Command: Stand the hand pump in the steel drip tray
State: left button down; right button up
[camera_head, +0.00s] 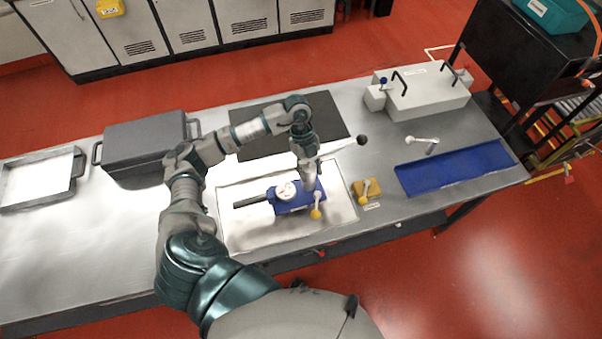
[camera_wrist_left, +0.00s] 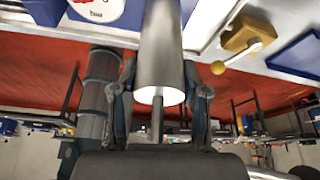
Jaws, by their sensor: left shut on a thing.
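The hand pump (camera_head: 289,203) has a blue body, a white dial gauge, a steel cylinder and a lever with a black knob. My left gripper (camera_head: 305,157) is shut on its upright steel cylinder. In the left wrist view the cylinder (camera_wrist_left: 160,50) stands between the fingers (camera_wrist_left: 160,95). The pump appears upright, within the outline of a shallow pale steel tray (camera_head: 240,232) in the head view. I cannot tell whether its base touches that tray. Part of the cylinder is hidden by the gripper. My right gripper is not in view.
A yellow block with a lever (camera_head: 366,189) sits right of the pale tray. A blue tray (camera_head: 455,172) is further right. A dark mat (camera_head: 262,145), a grey lidded box (camera_head: 145,140) and a rimmed metal tray (camera_head: 78,165) lie on the bench. A white box (camera_head: 425,92) stands at back right.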

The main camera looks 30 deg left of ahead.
aim_at(312, 185)
pick_arm(q)
jog(key=shift+d+f, duration=0.1)
jog(key=shift+f, duration=0.05)
notch_tip(312, 185, down, 2)
jog(key=shift+s+f, duration=0.1)
jog(key=shift+f, duration=0.3)
jog(key=shift+a+f, duration=0.15)
jog(key=shift+a, duration=0.25)
jog(key=c, duration=0.6)
grip_release()
jog(key=shift+f, duration=0.1)
jog(key=shift+d, duration=0.2)
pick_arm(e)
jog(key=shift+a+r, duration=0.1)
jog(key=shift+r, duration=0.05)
pick_arm(q)
jog(key=v, duration=1.2)
jog(key=shift+a, duration=0.15)
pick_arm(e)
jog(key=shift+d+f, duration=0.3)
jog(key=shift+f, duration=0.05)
